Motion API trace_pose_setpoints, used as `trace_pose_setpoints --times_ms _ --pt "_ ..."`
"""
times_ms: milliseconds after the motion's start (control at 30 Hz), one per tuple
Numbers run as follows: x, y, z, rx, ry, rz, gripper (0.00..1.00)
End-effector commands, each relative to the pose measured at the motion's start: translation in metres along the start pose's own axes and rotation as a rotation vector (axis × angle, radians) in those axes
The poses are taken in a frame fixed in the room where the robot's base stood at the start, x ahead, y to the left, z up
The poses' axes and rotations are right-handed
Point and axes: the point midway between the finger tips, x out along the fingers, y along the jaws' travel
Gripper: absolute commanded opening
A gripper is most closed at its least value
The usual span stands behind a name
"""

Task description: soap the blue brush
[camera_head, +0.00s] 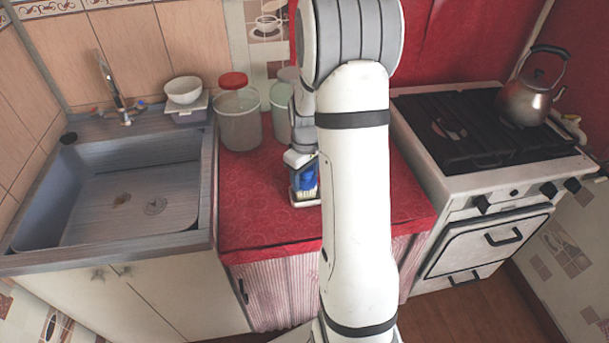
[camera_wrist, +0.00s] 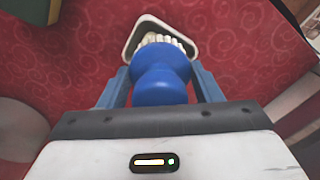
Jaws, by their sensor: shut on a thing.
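The blue brush (camera_wrist: 160,82) has a rounded blue handle and pale bristles (camera_wrist: 160,39). My gripper (camera_wrist: 157,88) is shut on its handle, with one finger on each side. In the head view the blue brush (camera_head: 308,178) shows beside my arm, bristles down, over the red counter. A small pale dish (camera_wrist: 133,43) lies right under the bristles. The dish also shows in the head view (camera_head: 304,204). The bristles are in or just above the dish; I cannot tell whether they touch what is inside. My arm hides part of the gripper in the head view.
The red counter (camera_head: 262,220) is clear in front. A red-lidded container (camera_head: 239,125) and a pale green container (camera_head: 281,108) stand behind. The sink (camera_head: 130,195) is left, with a white bowl (camera_head: 183,90) at its back. The stove (camera_head: 470,150) with a kettle (camera_head: 530,98) is right.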

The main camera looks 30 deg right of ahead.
Motion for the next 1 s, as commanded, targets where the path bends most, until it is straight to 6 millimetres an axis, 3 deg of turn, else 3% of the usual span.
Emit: trace_pose_setpoints --times_ms 700,1000 --pt "-0.062 0.0 -0.001 -0.001 0.002 0.002 0.4" --pt "-0.067 0.0 -0.001 -0.001 0.002 0.001 0.4"
